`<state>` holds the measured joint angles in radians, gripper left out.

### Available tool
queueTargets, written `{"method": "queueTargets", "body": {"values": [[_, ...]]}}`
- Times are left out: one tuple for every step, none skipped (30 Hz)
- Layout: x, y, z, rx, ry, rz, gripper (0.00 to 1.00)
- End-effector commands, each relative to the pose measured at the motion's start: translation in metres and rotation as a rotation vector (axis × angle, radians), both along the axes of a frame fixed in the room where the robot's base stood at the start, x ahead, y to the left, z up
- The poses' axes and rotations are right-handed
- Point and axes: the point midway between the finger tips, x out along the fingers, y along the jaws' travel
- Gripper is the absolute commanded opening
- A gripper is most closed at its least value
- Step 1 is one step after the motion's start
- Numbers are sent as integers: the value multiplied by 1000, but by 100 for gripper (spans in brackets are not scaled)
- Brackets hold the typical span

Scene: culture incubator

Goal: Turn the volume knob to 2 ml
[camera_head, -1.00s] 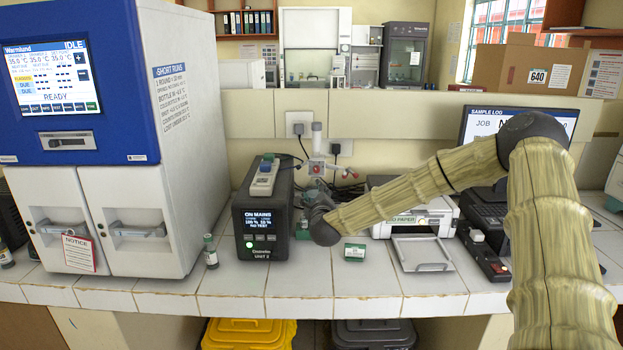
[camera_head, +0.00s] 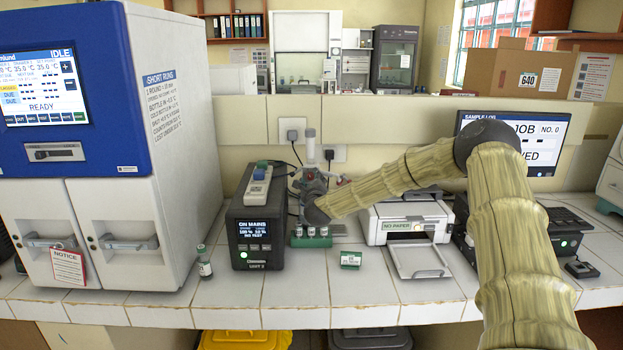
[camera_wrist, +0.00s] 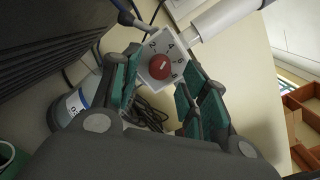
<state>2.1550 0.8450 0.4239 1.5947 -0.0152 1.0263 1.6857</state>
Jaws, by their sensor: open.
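The volume knob (camera_wrist: 157,68) is red and sits on a white square dial plate (camera_wrist: 150,79) with printed numbers, among them 2, 4, 5 and 6. A short pale mark shows on the knob; its exact reading is too small to tell. A white cylinder (camera_wrist: 222,18) extends from the plate; the dispenser also shows upright in the head view (camera_head: 310,146), behind the bench items. My gripper (camera_wrist: 163,62) is open, its green-padded fingers on either side of the dial, with nothing held. Contact with the knob cannot be told. In the head view my gripper (camera_head: 308,186) partly covers the dispenser.
A black power unit (camera_head: 252,232) stands close left of my gripper. Small bottles in a green rack (camera_head: 311,241) stand below it. A printer (camera_head: 407,219) is to the right, and the blue-topped incubator (camera_head: 110,100) far left. Cables hang behind.

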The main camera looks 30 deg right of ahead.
Motion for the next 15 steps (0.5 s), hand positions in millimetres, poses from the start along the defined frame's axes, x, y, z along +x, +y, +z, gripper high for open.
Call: {"method": "queueTargets", "body": {"values": [[4,-1,0,-1,0,1,44],[6,-1,1,-1,0,1,44],[7,-2,1,-1,-1,1,44],[8,-2,1,0,-1,2,44],[9,-3,1,0,-1,2,44],[10,-3,0,0,-1,2,44],[10,-3,0,1,-1,3,44],[10,-3,0,1,-1,3,44],[10,-3,0,1,0,2,44],[10,-3,0,1,0,2,44],[10,-3,0,1,0,2,44],[10,-3,0,1,0,2,44],[10,-3,0,1,0,2,44],[10,-3,0,0,0,2,43],[10,-3,0,0,0,1,35]]}}
